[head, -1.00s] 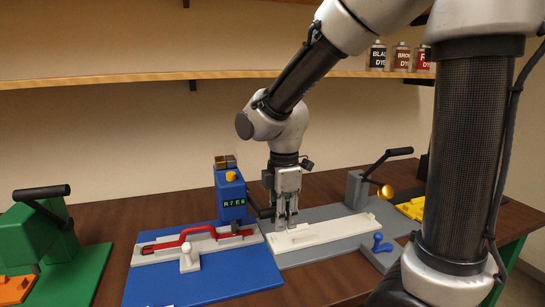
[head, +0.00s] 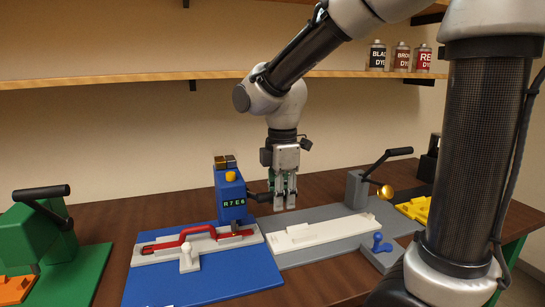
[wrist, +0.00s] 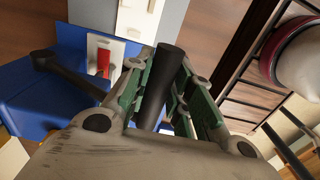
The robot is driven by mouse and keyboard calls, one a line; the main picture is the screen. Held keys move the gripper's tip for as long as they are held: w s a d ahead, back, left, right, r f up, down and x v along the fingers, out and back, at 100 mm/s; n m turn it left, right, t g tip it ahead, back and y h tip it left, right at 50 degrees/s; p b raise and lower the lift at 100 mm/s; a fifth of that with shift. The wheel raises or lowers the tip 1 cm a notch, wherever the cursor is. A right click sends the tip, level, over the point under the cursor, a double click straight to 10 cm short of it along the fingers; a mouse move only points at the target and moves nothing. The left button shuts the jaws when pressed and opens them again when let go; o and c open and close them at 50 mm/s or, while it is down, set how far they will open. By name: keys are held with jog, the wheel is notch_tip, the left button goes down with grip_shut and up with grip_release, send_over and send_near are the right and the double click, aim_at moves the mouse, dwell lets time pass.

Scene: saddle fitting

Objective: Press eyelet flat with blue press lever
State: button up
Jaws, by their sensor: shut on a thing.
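The blue press (head: 231,193) stands at the back of its blue base and has a green display reading R7E6. Its black lever arm (head: 259,197) sticks out to the right. My gripper (head: 285,203) is shut on the dark lever handle (wrist: 164,80), which runs between the green-padded fingers in the wrist view. The blue press also shows in the wrist view (wrist: 60,95), left of the fingers. A red strap (head: 185,238) lies in a light fixture (head: 240,238) leading under the press. The eyelet is too small or hidden to make out.
A grey press (head: 357,190) with a black lever and brass knob stands right, behind a white rail (head: 325,232). A green press (head: 45,230) is at far left, and a yellow piece (head: 414,208) at right. A shelf (head: 140,80) runs above.

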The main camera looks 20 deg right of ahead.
jog(key=shift+w+r, duration=0.4)
jog(key=shift+r, duration=0.35)
jog(key=shift+w+r, duration=0.35)
jog(key=shift+r, duration=0.4)
jog(key=shift+c, duration=0.2)
jog(key=shift+w+r, duration=2.05)
jog(key=shift+w, duration=0.1)
jog(key=shift+o, duration=1.3)
jog(key=shift+w+r, duration=0.25)
jog(key=shift+r, duration=0.1)
jog(key=o, duration=0.5)
jog(key=shift+o, duration=0.2)
jog(key=shift+s+r, duration=0.1)
jog(key=shift+r, duration=2.75)
